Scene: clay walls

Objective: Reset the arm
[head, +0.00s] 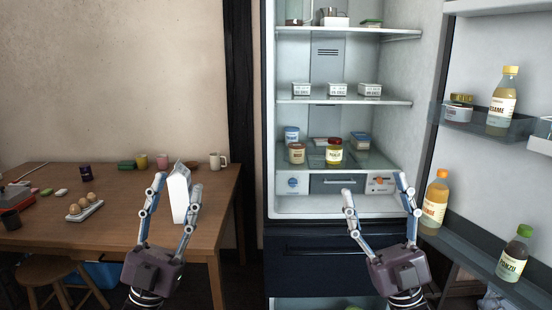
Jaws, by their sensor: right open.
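My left gripper (176,182) is in front of the wooden table's right part, its fingers on either side of a white carton (179,199). The fingers are closer together than those of my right gripper, and the gripper looks shut on the carton. The carton is close to upright, leaning slightly in the picture. Whether its base touches the table cannot be told. My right gripper (376,190) is open and empty, its fingers spread wide in front of the lower part of the open fridge (338,208).
A stool (50,269) stands below. Fridge shelves hold jars and containers. The open door (390,290) at right carries bottles, including an orange one (434,203) near my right gripper.

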